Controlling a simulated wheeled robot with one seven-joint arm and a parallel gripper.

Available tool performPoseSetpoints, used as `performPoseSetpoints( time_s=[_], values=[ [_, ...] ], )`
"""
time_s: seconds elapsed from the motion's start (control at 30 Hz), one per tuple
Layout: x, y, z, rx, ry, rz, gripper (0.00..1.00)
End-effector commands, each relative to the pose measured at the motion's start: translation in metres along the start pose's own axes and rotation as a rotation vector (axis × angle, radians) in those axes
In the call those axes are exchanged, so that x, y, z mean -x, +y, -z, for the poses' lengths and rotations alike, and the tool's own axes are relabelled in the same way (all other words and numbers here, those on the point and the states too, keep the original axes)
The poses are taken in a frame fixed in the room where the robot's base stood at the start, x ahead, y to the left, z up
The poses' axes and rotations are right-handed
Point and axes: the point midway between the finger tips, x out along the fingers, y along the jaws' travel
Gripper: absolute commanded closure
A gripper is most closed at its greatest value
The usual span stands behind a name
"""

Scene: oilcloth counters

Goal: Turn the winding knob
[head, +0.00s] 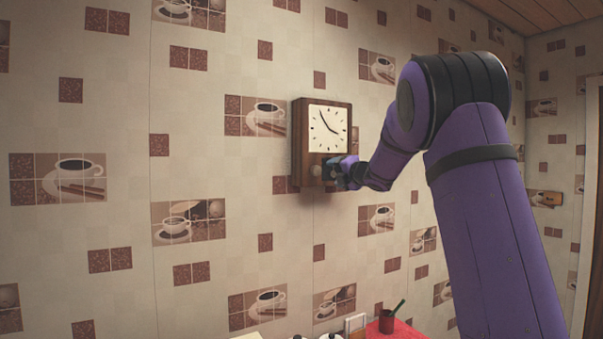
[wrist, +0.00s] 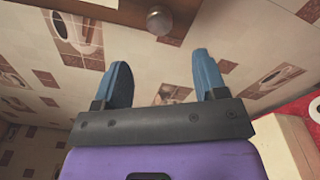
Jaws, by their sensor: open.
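A wooden wall clock (head: 299,150) with a pale square face (head: 328,129) hangs on the patterned wall. A pale round knob (head: 316,171) shows low on the clock's front. In the wrist view a light metal knob (wrist: 159,20) sticks out from the brown wooden case (wrist: 105,10). My gripper (head: 334,170) is at the lower front of the clock, beside the knob. In the wrist view my gripper (wrist: 161,60) has its two blue fingers spread apart with nothing between them. The knob lies beyond the fingertips, roughly in line with the gap, apart from both fingers.
The wall left of the clock is clear.

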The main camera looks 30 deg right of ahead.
Motion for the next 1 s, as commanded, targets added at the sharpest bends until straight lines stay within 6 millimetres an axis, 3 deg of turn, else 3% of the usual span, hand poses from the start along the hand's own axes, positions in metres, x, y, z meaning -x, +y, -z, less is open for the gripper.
performPoseSetpoints(
  time_s=[0.17, 0.7, 1.0],
  values=[
    [-0.013, -0.001, 0.000, 0.014, 0.007, -0.003, 0.35],
    [-0.097, -0.001, 0.001, 0.011, 0.006, -0.003, 0.35],
    [-0.109, 0.000, 0.001, 0.009, 0.006, -0.003, 0.35]
  ],
)
